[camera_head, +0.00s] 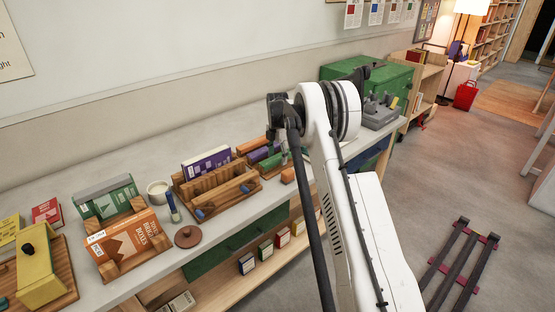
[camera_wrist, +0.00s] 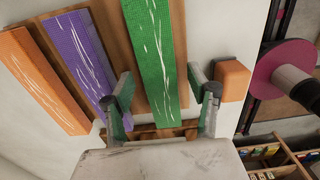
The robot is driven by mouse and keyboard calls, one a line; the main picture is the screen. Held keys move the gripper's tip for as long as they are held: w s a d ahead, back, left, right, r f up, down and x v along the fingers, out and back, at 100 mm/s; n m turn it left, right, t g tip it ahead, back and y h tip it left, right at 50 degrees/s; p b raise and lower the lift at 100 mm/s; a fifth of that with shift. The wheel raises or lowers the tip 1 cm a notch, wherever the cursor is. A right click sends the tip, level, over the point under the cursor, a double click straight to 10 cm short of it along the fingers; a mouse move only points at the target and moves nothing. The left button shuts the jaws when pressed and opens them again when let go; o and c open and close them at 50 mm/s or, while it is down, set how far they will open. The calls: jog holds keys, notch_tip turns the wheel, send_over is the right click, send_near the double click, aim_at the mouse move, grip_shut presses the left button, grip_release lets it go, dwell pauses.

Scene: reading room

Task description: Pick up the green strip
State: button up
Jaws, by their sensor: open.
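The green strip (camera_wrist: 155,42) has white streaks and lies on a wooden board (camera_wrist: 112,42). In the wrist view it runs from the top edge down between the two fingers of my gripper (camera_wrist: 160,88). My gripper is open, with one finger on each side of the strip and a gap visible on both sides. I cannot tell how far above the board the fingertips are. A purple strip (camera_wrist: 78,48) and an orange strip (camera_wrist: 42,82) lie to its left. In the head view the green strip (camera_head: 268,163) shows partly, and my arm hides most of the gripper.
An orange block (camera_wrist: 233,80) stands close to the right finger. In the head view, a wooden rack with a purple book (camera_head: 206,162), a white cup (camera_head: 158,190) and a brown disc (camera_head: 187,236) stand left along the counter. A green cabinet (camera_head: 390,82) is at the back.

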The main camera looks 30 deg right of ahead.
jog(key=c, duration=0.9)
jog(key=shift+r, duration=0.2)
